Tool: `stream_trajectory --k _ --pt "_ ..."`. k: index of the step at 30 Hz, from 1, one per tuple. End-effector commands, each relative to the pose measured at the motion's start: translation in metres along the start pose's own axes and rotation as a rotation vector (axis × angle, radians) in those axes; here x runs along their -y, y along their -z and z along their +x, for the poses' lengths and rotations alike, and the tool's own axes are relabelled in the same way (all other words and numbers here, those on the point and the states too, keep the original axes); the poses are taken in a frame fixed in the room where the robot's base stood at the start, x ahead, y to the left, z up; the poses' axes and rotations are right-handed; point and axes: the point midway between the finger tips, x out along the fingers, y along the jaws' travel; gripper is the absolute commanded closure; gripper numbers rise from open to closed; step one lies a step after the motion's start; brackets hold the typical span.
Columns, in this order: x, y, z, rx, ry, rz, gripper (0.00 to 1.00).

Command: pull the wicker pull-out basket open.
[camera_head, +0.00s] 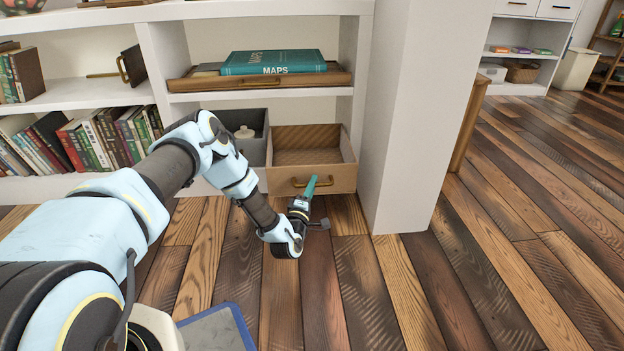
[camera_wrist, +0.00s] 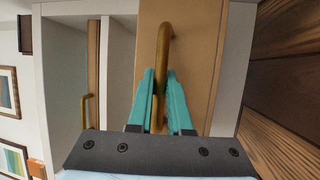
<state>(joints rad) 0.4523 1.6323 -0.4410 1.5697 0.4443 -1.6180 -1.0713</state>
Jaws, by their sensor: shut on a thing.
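The wicker pull-out basket (camera_head: 313,178) is a tan, open-topped box in the lowest compartment of the white shelf, beside the white pillar. It stands out from the shelf, with its empty-looking woven inside showing. Its brass handle (camera_head: 297,184) is on the front face. In the wrist view the basket front (camera_wrist: 200,60) is close, and the handle (camera_wrist: 165,40) runs between the fingers. My gripper (camera_head: 312,186) has teal fingers and is at the basket front. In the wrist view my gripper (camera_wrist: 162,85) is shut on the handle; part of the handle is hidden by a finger.
A grey bin (camera_head: 252,143) with a pale lidded item stands left of the basket, partly behind my arm. Above is a wooden tray (camera_head: 300,80) with a teal MAPS book (camera_head: 275,62). The white pillar (camera_head: 410,110) stands close on the right. The plank floor (camera_head: 350,290) in front is clear.

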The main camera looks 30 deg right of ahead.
Motion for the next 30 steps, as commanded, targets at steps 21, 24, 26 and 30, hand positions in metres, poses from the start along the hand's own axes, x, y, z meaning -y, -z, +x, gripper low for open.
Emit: stream_trajectory --k 21,24,26,30 --pt "0.0002 0.0 -0.0008 -0.001 0.0 0.0 0.53" --pt "0.0001 -0.0001 -0.0007 0.0 0.0 0.0 0.53" --pt "-0.0001 -0.0001 -0.0012 0.0 0.0 0.0 0.53" --pt "-0.0013 -0.0002 -0.0106 0.0 0.001 0.0 0.53"
